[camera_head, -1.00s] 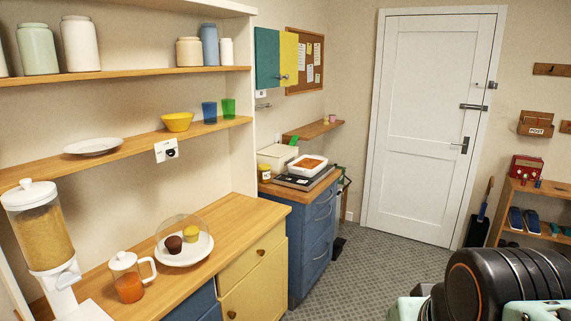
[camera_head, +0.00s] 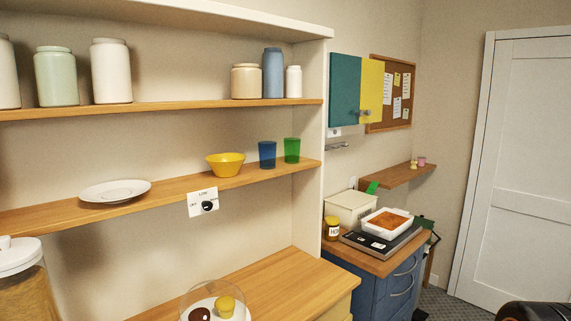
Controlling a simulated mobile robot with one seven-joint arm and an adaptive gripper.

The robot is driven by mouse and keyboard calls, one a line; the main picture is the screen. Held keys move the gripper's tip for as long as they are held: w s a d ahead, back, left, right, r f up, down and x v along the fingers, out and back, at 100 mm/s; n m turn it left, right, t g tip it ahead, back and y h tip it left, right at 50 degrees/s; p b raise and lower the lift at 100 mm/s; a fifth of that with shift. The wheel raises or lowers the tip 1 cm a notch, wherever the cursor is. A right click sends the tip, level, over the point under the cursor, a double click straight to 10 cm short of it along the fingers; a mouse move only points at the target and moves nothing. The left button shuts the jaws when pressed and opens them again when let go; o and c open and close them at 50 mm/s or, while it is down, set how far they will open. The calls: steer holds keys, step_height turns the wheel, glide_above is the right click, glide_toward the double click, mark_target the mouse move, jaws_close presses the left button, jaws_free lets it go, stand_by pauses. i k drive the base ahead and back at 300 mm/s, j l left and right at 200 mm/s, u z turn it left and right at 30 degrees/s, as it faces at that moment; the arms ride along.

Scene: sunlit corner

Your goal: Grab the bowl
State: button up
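The yellow bowl (camera_head: 226,165) sits upright on the lower wooden shelf (camera_head: 60,217), near the middle of the picture. It stands between a white plate (camera_head: 115,191) on its left and a blue cup (camera_head: 267,155) on its right. The bowl looks empty from this angle, though its inside is only partly seen. My gripper is not in view. Only a dark part of my own arm shows at the bottom right corner.
A green cup (camera_head: 292,150) stands right of the blue cup, close to the shelf's side panel. Several jars (camera_head: 111,71) stand on the upper shelf. Below, the wooden counter (camera_head: 270,278) holds a glass-domed plate. A dispenser (camera_head: 24,280) stands at the lower left.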

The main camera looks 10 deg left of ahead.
mark_target(223, 165)
steer(key=i+l+u, duration=0.15)
steer(key=i+u, duration=0.3)
steer(key=i+l+u, duration=0.2)
steer(key=u, duration=0.25)
steer(key=i+l+u, duration=0.25)
steer(key=u, duration=0.2)
steer(key=i+l+u, duration=0.15)
steer(key=l+u, duration=0.3)
steer(key=i+l+u, duration=0.1)
steer(key=l+u, duration=0.35)
